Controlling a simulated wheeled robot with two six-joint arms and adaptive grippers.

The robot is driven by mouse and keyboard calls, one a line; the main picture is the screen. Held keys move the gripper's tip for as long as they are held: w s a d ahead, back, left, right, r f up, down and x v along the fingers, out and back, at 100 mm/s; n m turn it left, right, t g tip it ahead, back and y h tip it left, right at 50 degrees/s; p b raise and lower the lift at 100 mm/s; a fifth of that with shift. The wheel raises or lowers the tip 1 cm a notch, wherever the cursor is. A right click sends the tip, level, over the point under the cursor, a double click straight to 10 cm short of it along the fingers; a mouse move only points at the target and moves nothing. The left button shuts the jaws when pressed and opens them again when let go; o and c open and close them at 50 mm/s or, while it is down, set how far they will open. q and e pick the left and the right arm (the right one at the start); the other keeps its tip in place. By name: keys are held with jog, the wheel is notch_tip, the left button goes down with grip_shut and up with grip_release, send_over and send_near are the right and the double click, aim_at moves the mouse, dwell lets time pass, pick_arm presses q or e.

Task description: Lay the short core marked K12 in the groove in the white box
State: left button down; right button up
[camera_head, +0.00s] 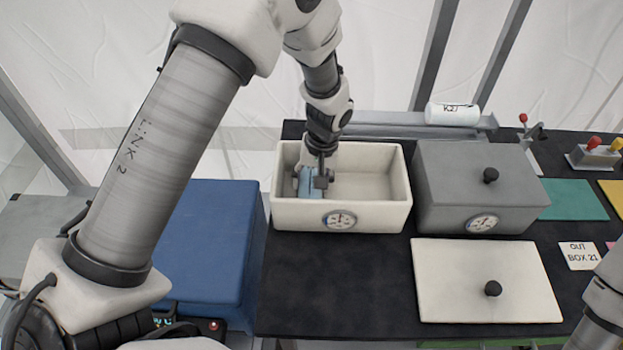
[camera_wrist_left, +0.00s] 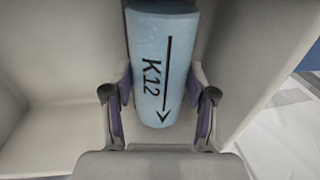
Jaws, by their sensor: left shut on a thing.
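The short core (camera_head: 306,182) is light blue, with K12 and a black arrow on its side. The left wrist view shows it closely (camera_wrist_left: 163,55); the arrow points toward my gripper's palm. My left gripper (camera_head: 318,178) reaches down into the left end of the open white box (camera_head: 290,215). Its fingers (camera_wrist_left: 158,97) are shut on the core, one on each side. The core is low inside the box, near the left wall. The groove is hidden under the core and gripper, so I cannot tell whether the core touches it. My right gripper is out of view.
A white lid (camera_head: 455,290) with a black knob lies in front. A closed grey box (camera_head: 450,190) stands right of the white box. A white core marked K27 (camera_head: 452,114) lies on a rail behind. A blue block (camera_head: 215,240) stands left. Black table surface is free in front.

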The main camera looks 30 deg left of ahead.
pick_arm(q)
jog(key=shift+c, duration=1.3)
grip_release()
notch_tip(320, 180, up, 12)
jog(key=d, duration=0.1)
jog(key=shift+w+d, duration=0.35)
jog(key=shift+w, duration=0.05)
jog(key=shift+f, duration=0.1)
